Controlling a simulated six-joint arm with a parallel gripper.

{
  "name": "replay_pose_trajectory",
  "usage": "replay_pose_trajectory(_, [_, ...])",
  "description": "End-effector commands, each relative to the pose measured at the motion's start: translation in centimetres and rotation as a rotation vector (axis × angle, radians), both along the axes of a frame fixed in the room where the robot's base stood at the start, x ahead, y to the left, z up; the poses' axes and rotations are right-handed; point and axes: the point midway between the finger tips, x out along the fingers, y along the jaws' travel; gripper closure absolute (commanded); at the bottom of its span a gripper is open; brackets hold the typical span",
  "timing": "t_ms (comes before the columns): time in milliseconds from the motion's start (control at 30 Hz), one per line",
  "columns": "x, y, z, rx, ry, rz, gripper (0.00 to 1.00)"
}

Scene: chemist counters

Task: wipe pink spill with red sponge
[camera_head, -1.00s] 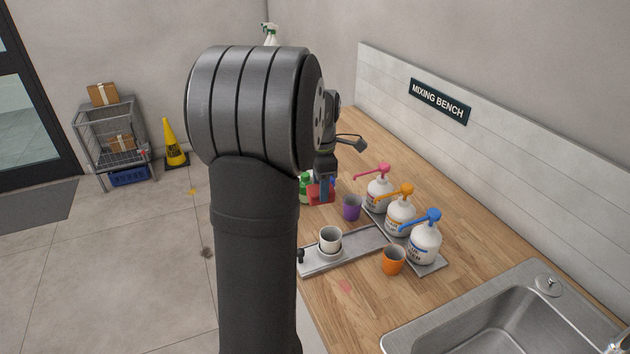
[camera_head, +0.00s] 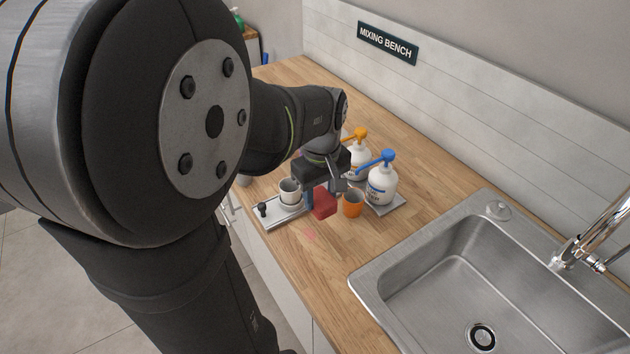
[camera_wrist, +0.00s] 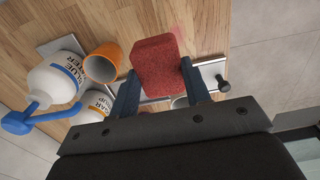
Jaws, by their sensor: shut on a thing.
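The red sponge (camera_head: 324,203) is a small block held in my gripper (camera_head: 322,190), above the counter between the white cup and the orange cup. In the wrist view the sponge (camera_wrist: 158,62) sits between the two fingers of my gripper (camera_wrist: 158,85). The pink spill (camera_head: 310,234) is a faint small patch on the wooden counter, in front of the sponge in the head view. In the wrist view the spill (camera_wrist: 178,32) shows faintly just past the sponge, which partly hides it.
An orange cup (camera_head: 353,203) stands close right of the sponge. A white cup (camera_head: 289,192) is on the metal tray (camera_head: 268,220) to the left. White pump bottles, one with a blue pump (camera_head: 381,184), stand behind. A sink (camera_head: 420,270) lies right.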

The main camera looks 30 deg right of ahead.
Motion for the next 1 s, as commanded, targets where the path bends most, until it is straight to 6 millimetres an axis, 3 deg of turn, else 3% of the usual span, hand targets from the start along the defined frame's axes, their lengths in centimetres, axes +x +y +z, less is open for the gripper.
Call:
replay_pose_trajectory(900, [0.0,0.2,-8.0,0.002,0.002,0.002,0.75])
replay_pose_trajectory(1000, [0.0,1.2,-7.6,0.001,0.001,0.003,0.78])
